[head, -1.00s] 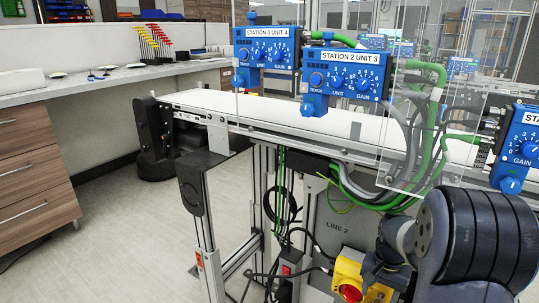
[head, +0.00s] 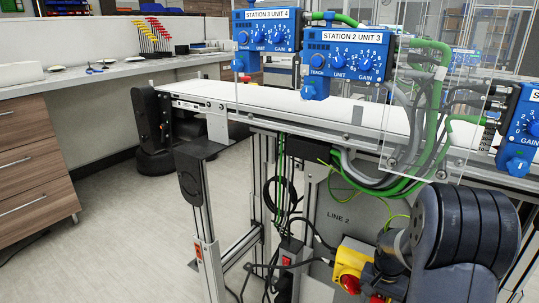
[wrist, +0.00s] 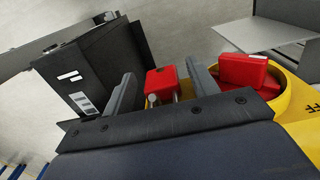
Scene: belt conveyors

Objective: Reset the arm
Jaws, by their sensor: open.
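My gripper (wrist: 160,72) is open in the wrist view, its two dark fingers spread apart. A red padlock-like block (wrist: 164,82) with metal legs shows between the fingers, with gaps on both sides. A yellow switch housing (wrist: 297,95) with a red handle (wrist: 243,72) sits right of the fingers. In the head view, my arm (head: 465,235) comes in at the lower right, close to the yellow housing (head: 353,258). The fingers cannot be made out there.
The white conveyor (head: 300,103) crosses behind the arm, with blue control units (head: 348,58), a clear panel (head: 440,120) and hanging cables (head: 436,110). A black box (wrist: 95,70) stands left of the fingers. Open floor (head: 110,225) lies left, before wooden drawers (head: 35,165).

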